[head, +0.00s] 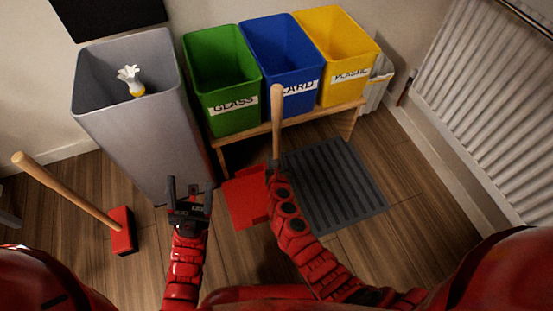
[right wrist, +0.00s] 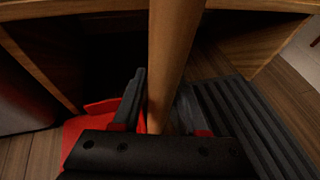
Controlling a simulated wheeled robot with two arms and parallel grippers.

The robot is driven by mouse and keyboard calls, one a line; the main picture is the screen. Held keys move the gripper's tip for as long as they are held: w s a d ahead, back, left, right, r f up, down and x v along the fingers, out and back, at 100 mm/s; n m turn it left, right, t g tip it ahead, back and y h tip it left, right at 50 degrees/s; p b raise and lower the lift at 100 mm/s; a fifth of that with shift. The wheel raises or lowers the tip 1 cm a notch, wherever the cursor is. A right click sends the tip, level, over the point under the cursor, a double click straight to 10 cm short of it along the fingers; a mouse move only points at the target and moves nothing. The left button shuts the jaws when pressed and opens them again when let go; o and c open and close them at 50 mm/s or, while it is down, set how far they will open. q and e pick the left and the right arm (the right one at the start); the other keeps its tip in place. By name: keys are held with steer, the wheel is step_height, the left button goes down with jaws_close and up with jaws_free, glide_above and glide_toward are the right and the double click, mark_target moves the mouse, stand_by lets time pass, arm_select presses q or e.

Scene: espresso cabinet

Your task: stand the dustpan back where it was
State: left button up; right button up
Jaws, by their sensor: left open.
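The dustpan has a red pan (head: 245,200) and a long wooden handle (head: 277,115) that stands roughly upright in front of the bin bench. My right gripper (head: 273,168) is low on the handle. In the right wrist view its fingers (right wrist: 158,105) lie close on both sides of the handle (right wrist: 170,60), shut on it. Part of the red pan (right wrist: 85,130) shows at left there. My arm hides some of the pan, and I cannot tell whether it rests on the floor. My left gripper (head: 188,190) is open and empty, in front of the grey bin.
A tall grey bin (head: 130,130) stands at left. A red-headed broom (head: 122,230) is left of my left arm. A wooden bench (head: 290,127) carries green (head: 225,85), blue (head: 285,70) and yellow (head: 335,60) bins. A dark ribbed mat (head: 335,185) lies right of the pan; a radiator (head: 490,90) is at right.

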steer(key=shift+o, duration=1.4)
steer(key=shift+r, duration=0.15)
